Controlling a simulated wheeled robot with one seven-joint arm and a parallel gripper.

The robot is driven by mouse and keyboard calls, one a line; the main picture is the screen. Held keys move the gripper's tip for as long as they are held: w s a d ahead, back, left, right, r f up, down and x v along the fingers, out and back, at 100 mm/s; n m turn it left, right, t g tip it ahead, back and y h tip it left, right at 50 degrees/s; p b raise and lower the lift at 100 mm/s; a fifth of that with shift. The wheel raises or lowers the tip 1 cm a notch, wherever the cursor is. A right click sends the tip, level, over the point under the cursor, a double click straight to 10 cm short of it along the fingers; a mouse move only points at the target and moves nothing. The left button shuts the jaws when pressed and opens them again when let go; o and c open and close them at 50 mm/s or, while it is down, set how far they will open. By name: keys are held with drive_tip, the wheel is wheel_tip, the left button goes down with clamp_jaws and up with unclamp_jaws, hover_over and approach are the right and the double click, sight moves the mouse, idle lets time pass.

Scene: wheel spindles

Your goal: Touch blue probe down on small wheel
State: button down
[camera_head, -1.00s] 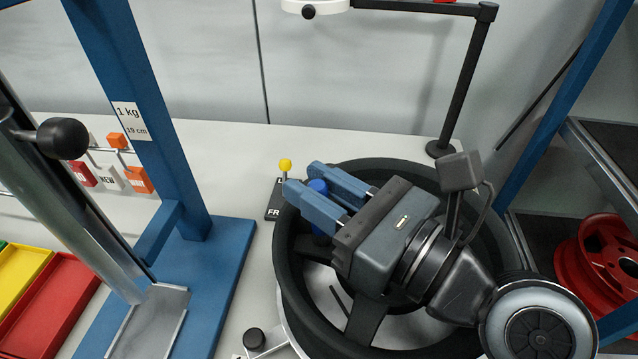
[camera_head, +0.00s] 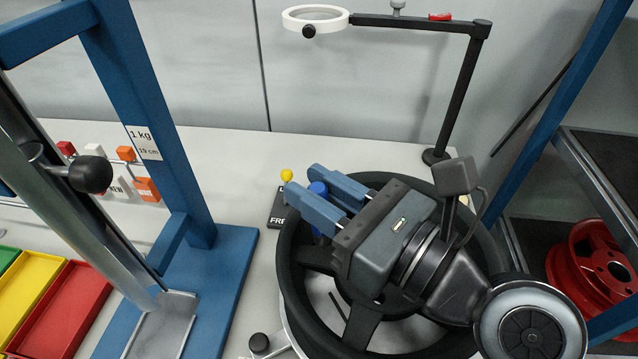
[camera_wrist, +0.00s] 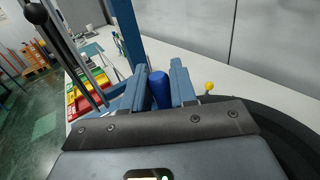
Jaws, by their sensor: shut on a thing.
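My gripper (camera_head: 332,200) is shut on the blue probe (camera_head: 318,189). The probe's rounded blue top shows between the two blue fingers, and in the wrist view the probe (camera_wrist: 160,90) stands between them. A black spoked wheel (camera_head: 292,262) lies below my gripper, which is over its far left rim area. The probe's lower end is hidden by the fingers, so I cannot tell whether it touches the wheel. A red wheel (camera_head: 592,268) sits on the shelf at the right.
A blue stand (camera_head: 215,275) with a metal column is at the left. Red (camera_head: 65,310) and yellow (camera_head: 30,290) trays lie beside it. A yellow-knobbed lever (camera_head: 286,176) stands close to the fingers. A magnifier arm (camera_head: 455,95) rises behind the wheel.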

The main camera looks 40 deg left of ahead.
drive_tip(key=shift+r+p, duration=1.15)
drive_tip(key=shift+p, duration=0.05)
drive_tip(key=shift+r, duration=1)
